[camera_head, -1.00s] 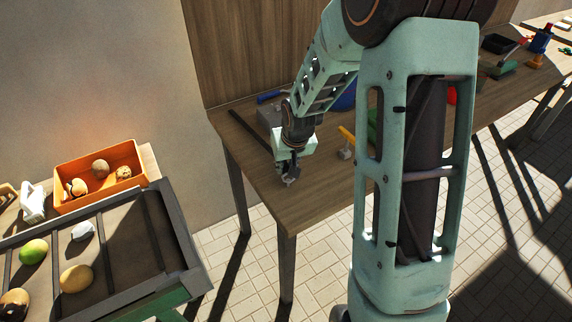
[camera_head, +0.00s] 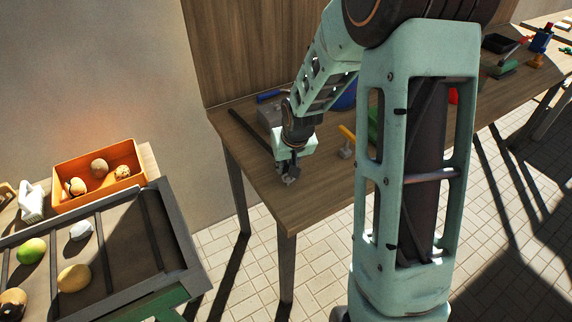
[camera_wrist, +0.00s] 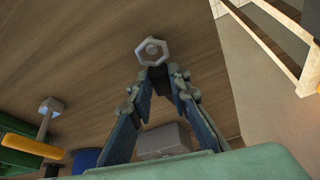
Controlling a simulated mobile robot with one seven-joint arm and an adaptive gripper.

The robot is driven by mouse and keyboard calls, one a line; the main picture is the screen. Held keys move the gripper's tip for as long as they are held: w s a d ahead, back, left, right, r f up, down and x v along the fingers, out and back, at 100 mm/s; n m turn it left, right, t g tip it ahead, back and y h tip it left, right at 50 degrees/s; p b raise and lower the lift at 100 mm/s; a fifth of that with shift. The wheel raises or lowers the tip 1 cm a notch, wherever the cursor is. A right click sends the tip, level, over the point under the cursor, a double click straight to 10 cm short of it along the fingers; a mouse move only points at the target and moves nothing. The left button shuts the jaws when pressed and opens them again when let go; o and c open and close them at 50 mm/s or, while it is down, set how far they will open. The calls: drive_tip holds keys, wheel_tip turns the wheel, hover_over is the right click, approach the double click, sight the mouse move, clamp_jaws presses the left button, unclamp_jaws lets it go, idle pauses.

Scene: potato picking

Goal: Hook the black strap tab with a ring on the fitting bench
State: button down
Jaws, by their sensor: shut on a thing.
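My gripper (camera_head: 289,174) is low over the near left part of the wooden fitting bench (camera_head: 300,205). In the wrist view its fingers (camera_wrist: 158,72) converge on a small dark piece, which looks like the black strap tab (camera_wrist: 158,78); the fingers hide most of it. A pale grey six-sided ring (camera_wrist: 152,62) sits just beyond the fingertips. A round grey thing (camera_wrist: 151,48) shows inside the ring's opening; I cannot tell whether it touches the ring or how high the ring is above the bench.
A grey block (camera_wrist: 163,140) lies behind the gripper. A grey-headed mallet with a yellow part (camera_head: 346,148) lies to the right. A long dark strip (camera_head: 248,128) lies to the left. An orange bin (camera_head: 100,170) stands beyond the bench's left side. The bench's front corner is clear.

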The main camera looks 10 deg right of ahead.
drive_tip(key=shift+f+b, duration=0.8)
drive_tip(key=shift+f, duration=0.3)
drive_tip(key=shift+w, duration=0.4)
drive_tip(key=c, duration=1.7)
unclamp_jaws()
drive_tip(key=shift+c, duration=0.2)
drive_tip(key=shift+r, duration=0.1)
drive_tip(key=v, duration=1.2)
